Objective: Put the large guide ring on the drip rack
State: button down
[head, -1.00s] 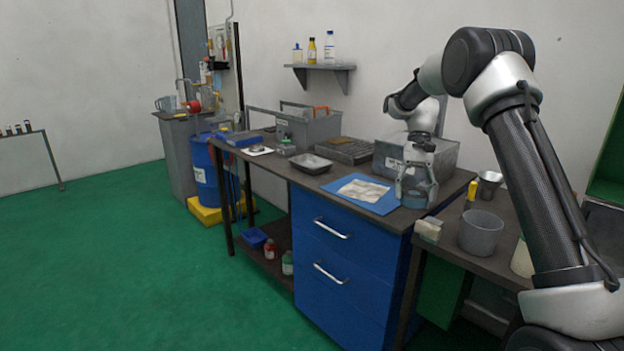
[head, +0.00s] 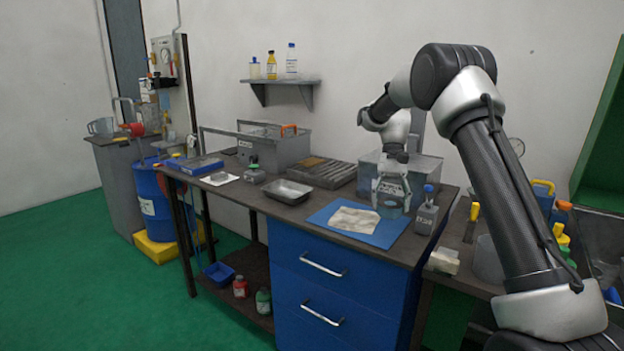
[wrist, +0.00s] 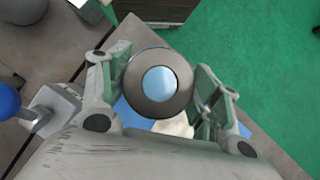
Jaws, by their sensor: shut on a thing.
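My gripper (head: 391,203) is shut on a grey ring, the large guide ring (wrist: 137,82). In the wrist view the ring sits between the two fingers, and blue shows through its round hole. In the head view the gripper is over the right part of the blue mat (head: 325,216), and the ring is hard to make out among the fingers. A dark slatted tray, which looks like the drip rack (head: 328,172), lies further back on the bench, left of the gripper. Nothing large is seen lying on it.
A pale cloth (head: 354,220) lies on the mat. A metal tray (head: 287,192) is left of it. A grey bin (head: 430,172) is behind the gripper, and a grey toolbox (head: 273,148) is at the back left.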

aim_at(329, 172)
jog(key=i+j+z, duration=0.2)
jog(key=j, duration=0.3)
jog(key=i+j+z, duration=0.2)
jog(key=j, duration=0.3)
jog(key=i+j+z, duration=0.2)
jog(key=j, duration=0.35)
jog(key=i+j+z, duration=0.2)
jog(key=j, duration=0.35)
jog(key=j+z, duration=0.2)
jog(key=j, duration=0.4)
jog(key=i+j+z, duration=0.15)
jog(key=j, duration=0.45)
jog(key=i+j, duration=0.1)
jog(key=j, duration=0.25)
jog(key=i+j+z, duration=0.15)
jog(key=j, duration=0.2)
jog(key=i+j, duration=0.1)
jog(key=j, duration=0.25)
jog(key=i+j+z, duration=0.1)
jog(key=j, duration=0.25)
jog(key=l, duration=0.35)
jog(key=i+l, duration=0.1)
jog(key=l, duration=0.25)
